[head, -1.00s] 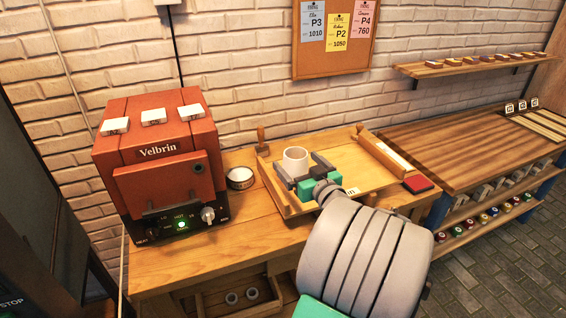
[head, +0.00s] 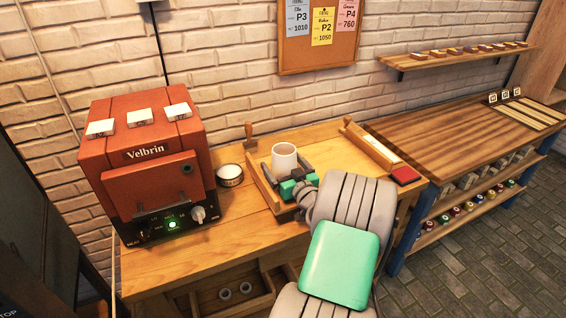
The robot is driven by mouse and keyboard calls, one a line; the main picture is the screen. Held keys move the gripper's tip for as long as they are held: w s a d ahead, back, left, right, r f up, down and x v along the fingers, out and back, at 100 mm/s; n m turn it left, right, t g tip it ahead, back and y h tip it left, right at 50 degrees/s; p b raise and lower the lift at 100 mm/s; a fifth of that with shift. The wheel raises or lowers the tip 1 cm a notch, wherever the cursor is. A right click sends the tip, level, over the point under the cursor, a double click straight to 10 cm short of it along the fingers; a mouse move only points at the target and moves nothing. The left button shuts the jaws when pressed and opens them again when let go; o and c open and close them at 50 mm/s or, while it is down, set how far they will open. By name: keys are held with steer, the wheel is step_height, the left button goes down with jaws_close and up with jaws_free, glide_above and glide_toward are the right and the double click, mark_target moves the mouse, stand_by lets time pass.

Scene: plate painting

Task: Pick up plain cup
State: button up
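The plain white cup (head: 284,157) is upright at the left part of the wooden tray (head: 262,188) on the workbench. My gripper (head: 287,171), with a green body and dark fingers, is at the cup from the front. One finger is on each side of the cup's lower part. The gripper and arm hide the cup's base and part of the tray. I cannot tell whether the fingers press on the cup or whether it is clear of the tray.
A red kiln (head: 150,165) labelled Velbrin stands left on the bench. A red pad (head: 404,174) lies at right. A wall shelf (head: 455,57) and a second table (head: 450,135) are further right.

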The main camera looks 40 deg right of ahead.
steer(key=shift+c, duration=0.6)
steer(key=c, duration=1.5)
steer(key=shift+r, duration=0.1)
steer(key=shift+c, duration=0.6)
steer(key=shift+r, duration=0.25)
